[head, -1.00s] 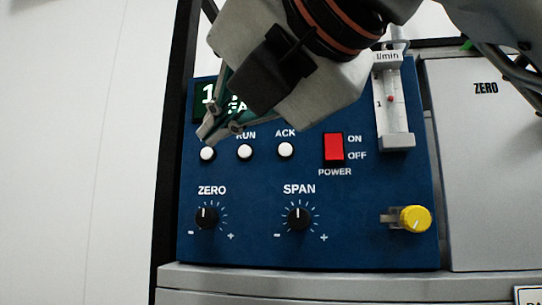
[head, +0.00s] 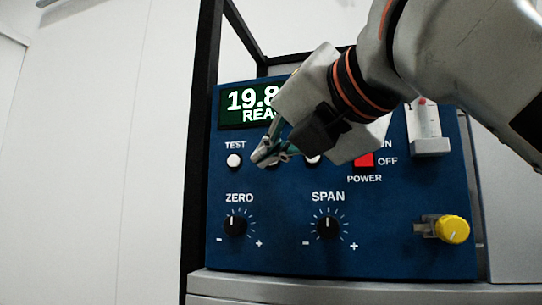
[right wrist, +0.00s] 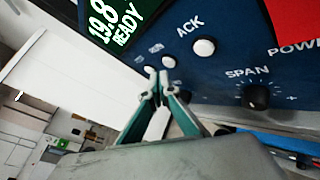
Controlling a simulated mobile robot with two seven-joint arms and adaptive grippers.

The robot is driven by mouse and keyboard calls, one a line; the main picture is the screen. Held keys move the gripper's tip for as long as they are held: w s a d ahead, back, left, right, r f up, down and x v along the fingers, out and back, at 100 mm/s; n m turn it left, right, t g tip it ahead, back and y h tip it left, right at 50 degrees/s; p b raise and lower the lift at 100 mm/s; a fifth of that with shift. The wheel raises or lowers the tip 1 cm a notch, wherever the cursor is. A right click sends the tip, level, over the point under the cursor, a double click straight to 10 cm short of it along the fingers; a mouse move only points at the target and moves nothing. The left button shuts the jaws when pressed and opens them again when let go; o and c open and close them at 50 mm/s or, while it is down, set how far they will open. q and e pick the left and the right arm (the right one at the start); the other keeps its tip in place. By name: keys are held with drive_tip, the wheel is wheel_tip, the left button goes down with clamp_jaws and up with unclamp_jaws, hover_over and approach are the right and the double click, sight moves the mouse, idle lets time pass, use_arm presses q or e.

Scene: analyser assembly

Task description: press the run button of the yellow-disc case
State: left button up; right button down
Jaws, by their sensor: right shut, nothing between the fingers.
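The blue case (head: 285,250) fills the middle of the head view, with a yellow round knob (head: 452,229) at its lower right. My right gripper (head: 263,156) is shut and empty, its fingertips in front of the run button's place. They cover that button in the head view. In the right wrist view the run button (right wrist: 168,61) shows as a white round button just beyond the fingertips (right wrist: 158,80); whether they touch it I cannot tell. The white test button (head: 234,160) is to its left, the ack button (right wrist: 204,47) to its right. My left gripper is not in view.
A green display (head: 240,108) reads "19.8" and partly "READY", partly covered by my right gripper. A red power switch (head: 363,160), a flow meter (head: 430,146), and zero (head: 235,222) and span (head: 328,226) knobs are on the panel. A black frame post (head: 200,150) stands left.

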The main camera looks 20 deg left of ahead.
drive_tip(key=shift+w, duration=0.15)
idle(1.2)
drive_tip(key=shift+w+p, duration=0.25)
drive_tip(key=shift+p, duration=0.2)
drive_tip(key=shift+w, duration=0.45)
idle(0.5)
drive_tip(key=shift+s, duration=0.85)
drive_tip(key=shift+s+b, duration=0.35)
drive_tip(key=shift+s, duration=2.2)
